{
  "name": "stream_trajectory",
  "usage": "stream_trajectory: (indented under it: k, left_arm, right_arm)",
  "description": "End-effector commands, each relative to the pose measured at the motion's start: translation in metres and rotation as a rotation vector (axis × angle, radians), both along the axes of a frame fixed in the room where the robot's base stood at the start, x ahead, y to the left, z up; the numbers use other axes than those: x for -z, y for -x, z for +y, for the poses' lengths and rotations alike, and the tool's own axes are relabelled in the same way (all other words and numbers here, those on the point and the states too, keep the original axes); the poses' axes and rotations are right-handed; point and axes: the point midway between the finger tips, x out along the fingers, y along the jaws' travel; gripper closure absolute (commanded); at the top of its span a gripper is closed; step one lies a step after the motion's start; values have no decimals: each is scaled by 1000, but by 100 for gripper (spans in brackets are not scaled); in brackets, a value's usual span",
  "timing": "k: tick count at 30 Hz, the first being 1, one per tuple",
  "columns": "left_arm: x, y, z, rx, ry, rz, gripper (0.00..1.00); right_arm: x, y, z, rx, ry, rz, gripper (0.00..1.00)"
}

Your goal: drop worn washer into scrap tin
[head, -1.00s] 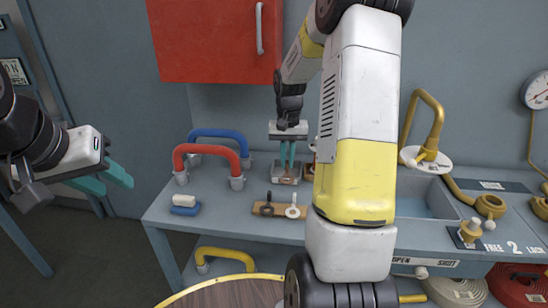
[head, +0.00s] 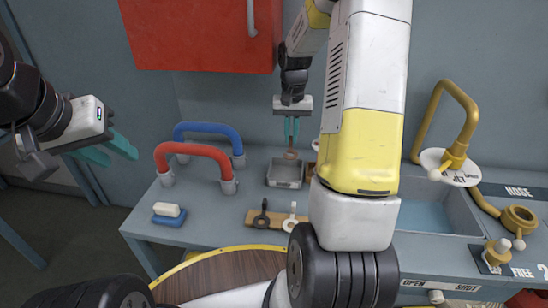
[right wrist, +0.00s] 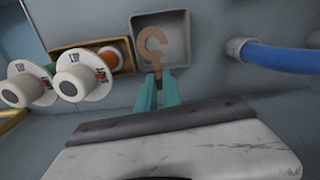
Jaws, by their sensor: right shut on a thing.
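My right gripper (head: 291,131) is shut on the worn washer (head: 291,155), a copper-brown piece. In the right wrist view the washer (right wrist: 152,47) shows as an open hooked ring with a short stem between the fingertips (right wrist: 158,85). It hangs over the grey square scrap tin (head: 285,184), whose rim also shows in the right wrist view (right wrist: 188,40). The washer's exact height over the tin is hard to tell. My left gripper (head: 109,150) is open and empty, left of the bench.
A wooden strip (head: 276,224) holds a black washer (head: 261,217) and a white washer (head: 293,217). Red (head: 195,152) and blue (head: 210,131) handles stand left of the tin. A sponge-like block (head: 167,213) lies nearby. A sink (head: 428,210) and tap (head: 456,130) are at right.

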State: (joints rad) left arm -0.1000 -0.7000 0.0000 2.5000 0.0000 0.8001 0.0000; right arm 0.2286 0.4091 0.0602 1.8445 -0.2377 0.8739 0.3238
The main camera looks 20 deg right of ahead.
Motion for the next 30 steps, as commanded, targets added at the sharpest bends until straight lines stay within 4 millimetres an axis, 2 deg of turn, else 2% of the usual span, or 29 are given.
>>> stream_trajectory:
  k: [12,18,26,27,30]
  left_arm:
    - [0,0,0,0,0,0,64]
    - [0,0,0,0,0,0,64]
    - [0,0,0,0,0,0,64]
    - [0,0,0,0,0,0,64]
    - [0,0,0,0,0,0,64]
  right_arm:
    - [46,1,0,0,-1,3,100]
    - [55,0,0,0,0,1,100]
    - [56,0,0,0,0,1,100]
    - [56,0,0,0,0,1,84]
    - [56,0,0,0,0,1,65]
